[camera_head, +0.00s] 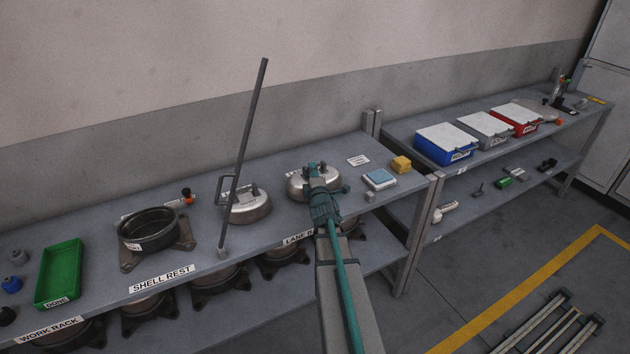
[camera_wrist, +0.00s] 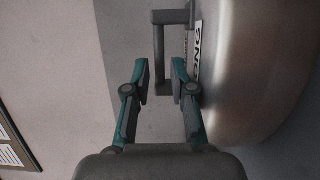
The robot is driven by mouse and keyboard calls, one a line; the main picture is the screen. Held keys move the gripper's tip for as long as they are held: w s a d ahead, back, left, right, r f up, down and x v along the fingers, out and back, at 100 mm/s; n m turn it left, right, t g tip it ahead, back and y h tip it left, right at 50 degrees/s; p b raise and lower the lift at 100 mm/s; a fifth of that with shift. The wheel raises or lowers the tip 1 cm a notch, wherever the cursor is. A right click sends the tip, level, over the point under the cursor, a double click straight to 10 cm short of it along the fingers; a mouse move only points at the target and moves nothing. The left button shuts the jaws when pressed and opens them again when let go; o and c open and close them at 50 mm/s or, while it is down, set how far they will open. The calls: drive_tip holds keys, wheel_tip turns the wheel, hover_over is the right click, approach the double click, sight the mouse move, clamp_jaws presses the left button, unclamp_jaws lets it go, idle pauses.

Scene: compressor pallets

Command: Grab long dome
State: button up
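The steel dome under my gripper (camera_head: 316,172) stands on the bench in the head view; its rounded body (camera_head: 297,190) is partly hidden by my gripper. In the wrist view the shiny dome side (camera_wrist: 265,70) fills the right, with a white label (camera_wrist: 197,50) partly readable as "ONG". A dark U-shaped handle (camera_wrist: 158,45) appears ahead of and between my fingers (camera_wrist: 160,85). The fingers are apart, with a gap on each side of the handle bar. I cannot tell how deep the handle lies between them. A second steel dome (camera_head: 250,210) with a handle sits to the left.
A tall grey rod (camera_head: 243,150) rises beside the second dome. A dark shell (camera_head: 148,232) and green tray (camera_head: 60,272) are further left. A blue-topped box (camera_head: 379,179) and yellow block (camera_head: 401,164) stand to the right. The wall is close behind the bench.

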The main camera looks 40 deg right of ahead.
drive_tip(key=x, duration=0.3)
drive_tip(key=shift+p, duration=0.35)
drive_tip(key=shift+s+a, duration=0.1)
drive_tip(key=shift+s, duration=0.05)
clamp_jaws()
drive_tip(key=shift+r, duration=0.1)
